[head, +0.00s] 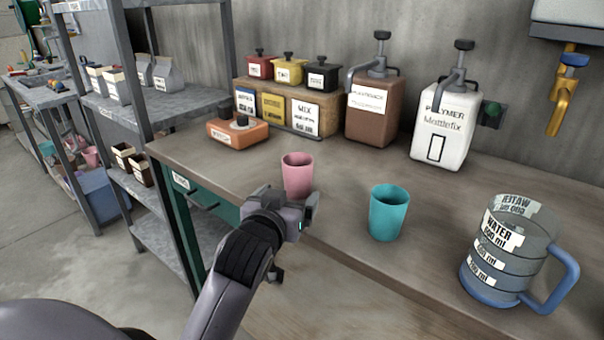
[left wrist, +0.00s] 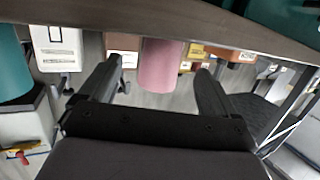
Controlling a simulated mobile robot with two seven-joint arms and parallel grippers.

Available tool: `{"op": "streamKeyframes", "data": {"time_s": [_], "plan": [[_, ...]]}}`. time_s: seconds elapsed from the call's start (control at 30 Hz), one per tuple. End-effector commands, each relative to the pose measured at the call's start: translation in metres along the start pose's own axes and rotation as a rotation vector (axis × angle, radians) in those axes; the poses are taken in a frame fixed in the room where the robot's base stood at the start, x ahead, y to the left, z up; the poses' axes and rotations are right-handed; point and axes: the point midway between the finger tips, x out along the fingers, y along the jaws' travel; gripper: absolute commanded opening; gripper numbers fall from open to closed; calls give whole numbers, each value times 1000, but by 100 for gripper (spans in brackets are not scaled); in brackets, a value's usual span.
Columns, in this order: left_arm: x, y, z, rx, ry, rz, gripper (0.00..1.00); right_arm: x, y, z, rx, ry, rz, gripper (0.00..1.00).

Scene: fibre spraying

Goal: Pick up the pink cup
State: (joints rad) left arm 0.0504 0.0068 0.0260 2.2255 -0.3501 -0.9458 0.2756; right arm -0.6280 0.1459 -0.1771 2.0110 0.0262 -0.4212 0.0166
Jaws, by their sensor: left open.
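The pink cup (head: 298,175) stands upright on the workbench (head: 345,205) near its front edge. My left gripper (head: 308,212) is just in front of the cup, at the bench edge, and hides a little of the cup's lower part. In the left wrist view, which is upside down, the pink cup (left wrist: 161,66) appears between the two spread fingers. The gripper is open and nothing is held. I cannot tell whether the fingers reach around the cup. My right gripper is not in view.
A teal cup (head: 388,213) stands right of the pink cup. A clear measuring jug (head: 505,255) with a blue handle is farther right. An orange box (head: 237,132), a brown dispenser (head: 372,110) and a white dispenser (head: 445,125) stand behind. A grey shelf (head: 165,105) is at left.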

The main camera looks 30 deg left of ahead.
Motion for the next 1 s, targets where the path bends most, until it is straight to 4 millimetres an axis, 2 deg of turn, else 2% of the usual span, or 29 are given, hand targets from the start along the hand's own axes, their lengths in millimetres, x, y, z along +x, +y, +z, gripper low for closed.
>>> {"op": "streamKeyframes", "data": {"time_s": [0.23, 0.6, 0.93, 0.97, 1.0], "plan": [[21, -1, -2, 1, 2, 0, 91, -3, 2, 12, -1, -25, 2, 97], [64, -4, -6, 1, 0, 0, 91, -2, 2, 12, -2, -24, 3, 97], [70, -4, -6, 0, 1, 0, 91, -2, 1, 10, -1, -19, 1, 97], [70, -4, -6, 0, 0, 0, 84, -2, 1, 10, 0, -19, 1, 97], [69, -4, -6, 1, 1, 0, 71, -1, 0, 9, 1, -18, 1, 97]]}}
